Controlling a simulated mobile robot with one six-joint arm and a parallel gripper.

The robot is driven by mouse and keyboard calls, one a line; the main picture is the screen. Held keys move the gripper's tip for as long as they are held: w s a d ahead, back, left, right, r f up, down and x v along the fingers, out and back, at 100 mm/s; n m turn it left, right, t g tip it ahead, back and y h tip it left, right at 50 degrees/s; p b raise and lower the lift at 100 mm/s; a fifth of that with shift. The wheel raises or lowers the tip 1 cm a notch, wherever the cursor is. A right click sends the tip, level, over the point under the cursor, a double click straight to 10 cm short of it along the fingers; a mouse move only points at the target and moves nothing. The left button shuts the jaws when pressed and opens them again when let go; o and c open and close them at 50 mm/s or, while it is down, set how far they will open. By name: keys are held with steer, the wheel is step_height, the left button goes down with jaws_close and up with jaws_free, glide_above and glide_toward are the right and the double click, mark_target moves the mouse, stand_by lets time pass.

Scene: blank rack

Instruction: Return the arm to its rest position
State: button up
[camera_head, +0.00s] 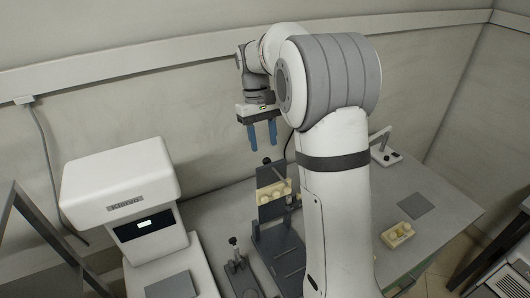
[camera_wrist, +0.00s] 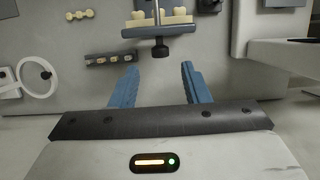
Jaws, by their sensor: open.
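My gripper (camera_head: 262,135) hangs from my raised white arm near the back wall, with its two blue fingers pointing down. It is open and empty. In the wrist view the gripper (camera_wrist: 157,88) shows its two blue fingers apart with nothing between them. Below and a little right of it in the head view is a dark stand (camera_head: 279,245) bearing a yellowish block with pale round pieces (camera_head: 274,192). My arm hides part of the table behind and beside this stand.
A white Klarvo machine (camera_head: 120,185) stands on the left. A small yellow tray (camera_head: 397,235) and a grey square pad (camera_head: 415,206) lie on the right of the table. A white angled device (camera_head: 383,150) stands at the back right. A black-knobbed fixture (camera_head: 235,262) is left of the dark stand.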

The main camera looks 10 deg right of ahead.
steer(key=shift+v, duration=1.35)
steer(key=s+f+m+t, duration=0.2)
steer(key=s+t, duration=0.4)
steer(key=s, duration=2)
steer(key=shift+s+f+m+y+b, duration=0.2)
steer(key=shift+f+m+y+b, duration=0.1)
steer(key=shift+f+b, duration=0.25)
steer(key=shift+f, duration=0.1)
steer(key=shift+c, duration=0.6)
